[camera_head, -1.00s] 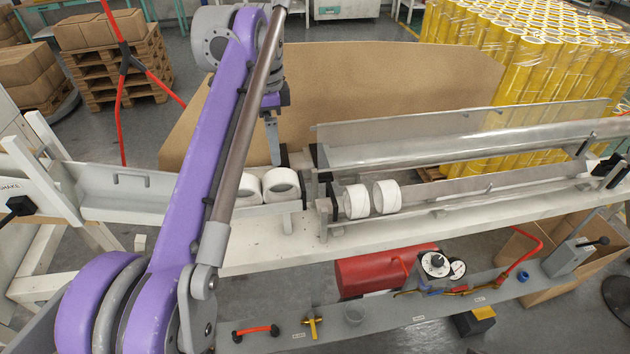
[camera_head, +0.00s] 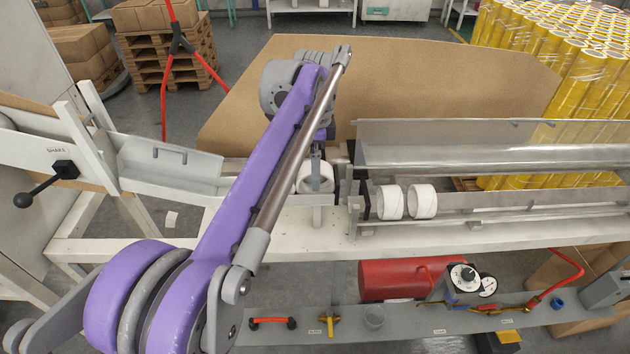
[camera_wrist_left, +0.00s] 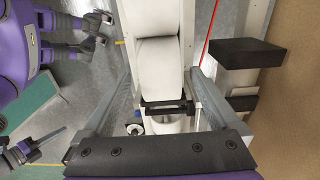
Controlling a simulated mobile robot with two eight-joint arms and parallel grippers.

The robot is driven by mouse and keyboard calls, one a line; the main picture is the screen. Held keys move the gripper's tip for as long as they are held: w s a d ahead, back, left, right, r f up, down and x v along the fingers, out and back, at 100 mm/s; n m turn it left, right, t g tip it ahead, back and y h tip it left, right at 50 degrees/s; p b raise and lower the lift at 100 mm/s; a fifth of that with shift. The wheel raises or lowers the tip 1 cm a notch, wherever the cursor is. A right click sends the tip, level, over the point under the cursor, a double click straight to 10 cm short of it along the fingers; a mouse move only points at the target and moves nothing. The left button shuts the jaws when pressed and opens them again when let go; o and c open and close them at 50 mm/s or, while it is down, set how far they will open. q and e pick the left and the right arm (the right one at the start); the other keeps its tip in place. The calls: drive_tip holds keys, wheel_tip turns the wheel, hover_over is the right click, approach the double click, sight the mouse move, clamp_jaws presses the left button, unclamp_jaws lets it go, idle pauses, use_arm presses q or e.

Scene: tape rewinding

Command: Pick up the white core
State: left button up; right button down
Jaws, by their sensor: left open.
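White cores lie in a trough on the left of the bench. In the head view one white core (camera_head: 326,183) shows behind my left gripper (camera_head: 317,172), and another is mostly hidden by my arm. In the left wrist view the nearer white core (camera_wrist_left: 160,68) lies between the fingers of my open left gripper (camera_wrist_left: 162,88), with gaps on both sides. A second white core (camera_wrist_left: 156,17) lies behind it in line. Two more white cores (camera_head: 390,202) (camera_head: 422,201) sit on the roller section to the right. Part of what looks like my right gripper (camera_wrist_left: 50,140) shows at the lower left.
Metal guards and rollers (camera_head: 480,155) extend right of the trough. In the left wrist view a black block (camera_wrist_left: 235,53) stands right of the cores, near the gripper. A lower shelf (camera_head: 400,325) holds tools and a gauge. A red tank (camera_head: 400,279) lies behind it.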

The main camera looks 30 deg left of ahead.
use_arm(q)
drive_tip(key=shift+f, duration=0.2)
drive_tip(key=c, duration=1.1)
